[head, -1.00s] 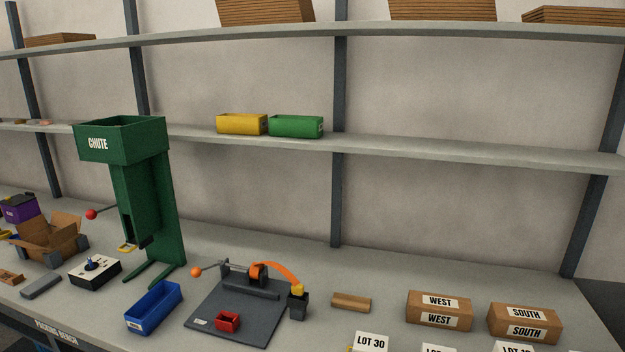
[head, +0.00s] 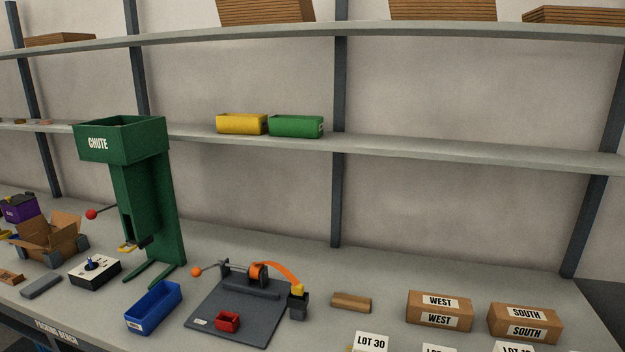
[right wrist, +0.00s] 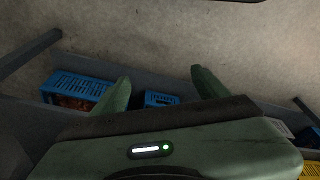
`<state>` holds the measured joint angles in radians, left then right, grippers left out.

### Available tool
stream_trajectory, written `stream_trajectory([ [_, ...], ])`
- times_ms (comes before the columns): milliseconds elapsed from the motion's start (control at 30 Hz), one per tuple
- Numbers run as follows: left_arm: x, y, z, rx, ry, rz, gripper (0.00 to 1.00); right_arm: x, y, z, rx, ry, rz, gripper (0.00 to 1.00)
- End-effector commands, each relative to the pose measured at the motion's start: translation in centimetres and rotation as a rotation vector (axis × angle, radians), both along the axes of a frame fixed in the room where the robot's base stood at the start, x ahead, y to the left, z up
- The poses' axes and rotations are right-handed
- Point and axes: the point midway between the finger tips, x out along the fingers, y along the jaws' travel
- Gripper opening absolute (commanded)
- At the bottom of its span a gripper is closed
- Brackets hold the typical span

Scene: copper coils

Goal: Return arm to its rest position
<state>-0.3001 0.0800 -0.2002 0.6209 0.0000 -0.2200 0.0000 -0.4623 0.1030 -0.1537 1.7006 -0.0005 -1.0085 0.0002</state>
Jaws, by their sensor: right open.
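My right gripper (right wrist: 160,88) shows in the right wrist view, its two green fingers spread apart with nothing between them. It points over bare floor and a grey shelf or ledge with blue crates. Neither arm shows in the head view, and my left gripper is in no view. The packing bench (head: 390,280) in the head view is clear of both grippers.
On the bench stand a green chute (head: 150,210), a blue bin (head: 153,308), a dark plate fixture (head: 238,310) and cartons marked WEST (head: 440,311) and SOUTH (head: 525,323). Blue crates (right wrist: 75,90) lie low beyond the right gripper.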

Motion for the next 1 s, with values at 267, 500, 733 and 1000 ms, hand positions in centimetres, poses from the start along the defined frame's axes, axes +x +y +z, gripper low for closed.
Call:
stream_trajectory([
  [267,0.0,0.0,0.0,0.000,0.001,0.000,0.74,-9.1,-1.4,-14.4,-0.010,0.084,0.017,0.74],
  [500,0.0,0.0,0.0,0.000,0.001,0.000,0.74,-16.6,-2.8,-19.3,-0.017,0.122,0.026,0.74],
  [733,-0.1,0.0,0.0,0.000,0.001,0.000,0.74,-18.3,-3.2,-20.0,-0.018,0.127,0.029,0.74],
  [1000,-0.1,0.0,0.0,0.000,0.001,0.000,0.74,-18.3,-3.2,-20.0,-0.018,0.127,0.029,0.74],
])
